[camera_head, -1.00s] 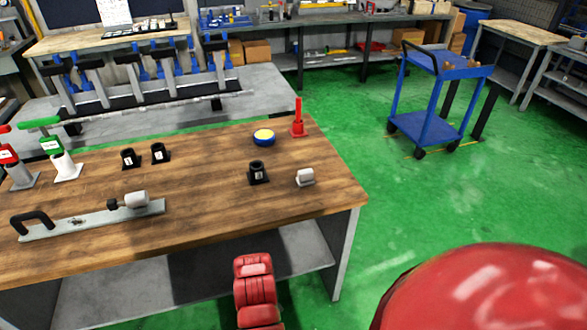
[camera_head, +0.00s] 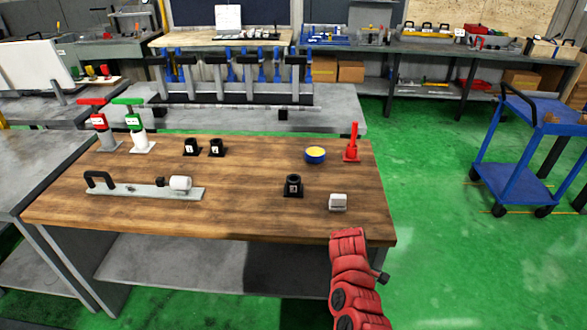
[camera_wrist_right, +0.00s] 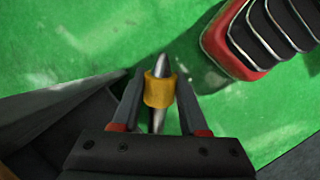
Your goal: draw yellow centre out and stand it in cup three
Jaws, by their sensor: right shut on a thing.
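The yellow centre (camera_wrist_right: 159,90), a pointed metal rod with a yellow collar, is between the fingers of my right gripper (camera_wrist_right: 158,98) in the right wrist view. The fingers are shut on its collar, and green floor lies behind it. Three black cups with white labels stand on the wooden table: a left one (camera_head: 190,147), one beside it (camera_head: 216,147), and one nearer the front right (camera_head: 292,186). Their numbers are too small to read surely. A red arm of mine rises at the table's front edge; no gripper of mine is clear in the head view.
A blue round dish with a yellow top (camera_head: 315,155), a red stand (camera_head: 352,145) and a pale block (camera_head: 338,202) surround the front-right cup. A plate with a black handle (camera_head: 98,180) lies at left. A blue cart (camera_head: 515,183) stands at right.

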